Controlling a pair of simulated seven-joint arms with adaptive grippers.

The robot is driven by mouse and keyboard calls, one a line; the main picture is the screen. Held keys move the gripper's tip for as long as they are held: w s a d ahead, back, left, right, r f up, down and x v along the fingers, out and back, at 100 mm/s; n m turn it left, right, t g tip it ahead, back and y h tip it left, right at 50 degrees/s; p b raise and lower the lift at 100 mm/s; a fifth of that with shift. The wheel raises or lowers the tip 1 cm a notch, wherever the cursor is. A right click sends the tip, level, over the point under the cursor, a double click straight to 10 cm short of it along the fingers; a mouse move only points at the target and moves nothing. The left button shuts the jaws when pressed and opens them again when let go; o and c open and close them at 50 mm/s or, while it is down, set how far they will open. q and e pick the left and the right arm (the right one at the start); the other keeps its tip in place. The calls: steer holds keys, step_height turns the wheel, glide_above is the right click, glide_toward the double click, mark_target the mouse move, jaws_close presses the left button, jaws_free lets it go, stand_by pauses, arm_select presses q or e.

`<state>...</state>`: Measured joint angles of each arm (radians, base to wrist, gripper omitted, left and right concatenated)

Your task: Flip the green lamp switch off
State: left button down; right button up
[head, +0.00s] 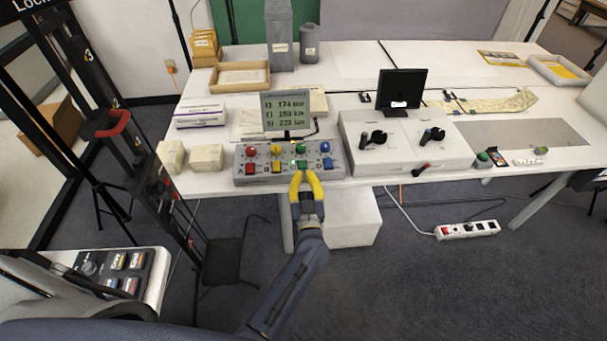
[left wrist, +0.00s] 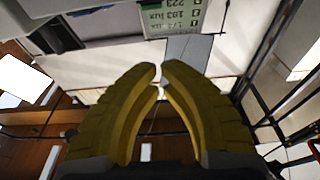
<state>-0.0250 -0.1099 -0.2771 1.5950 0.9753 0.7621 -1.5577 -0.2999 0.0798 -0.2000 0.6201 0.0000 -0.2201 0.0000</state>
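The green switch (head: 301,164) sits on the front of a grey control box (head: 240,178) near the table's front edge, below a green round knob or lamp (head: 301,148). Whether the switch is on or off is too small to tell. My left gripper (head: 303,174) has yellow fingers and reaches up from below, its tips just in front of the green switch. Contact cannot be told. In the left wrist view, the fingers (left wrist: 159,66) are close together with a narrow gap between the tips and nothing held. The switch is not discernible there. My right gripper is out of view.
Red, yellow and blue switches with matching round tops flank the green one. A lux display (head: 287,110) stands behind. White blocks (head: 206,158) lie to the left; a white box with black handles (head: 405,142) stands close on the right. A power strip (head: 467,230) lies on the floor.

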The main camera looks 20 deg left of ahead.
arm_select(q)
steer(key=r, duration=0.2)
glide_above(302, 163)
steer(key=s, duration=0.2)
steer(key=shift+d+f, duration=0.1)
steer(key=shift+d, duration=0.1)
steer(key=shift+s+d+f, duration=0.1)
steer(key=shift+s+f, duration=0.05)
steer(key=shift+f, duration=0.45)
steer(key=shift+s+f, duration=0.1)
steer(key=shift+f, duration=0.5)
steer(key=shift+s+f, duration=0.1)
steer(key=shift+f, duration=0.75)
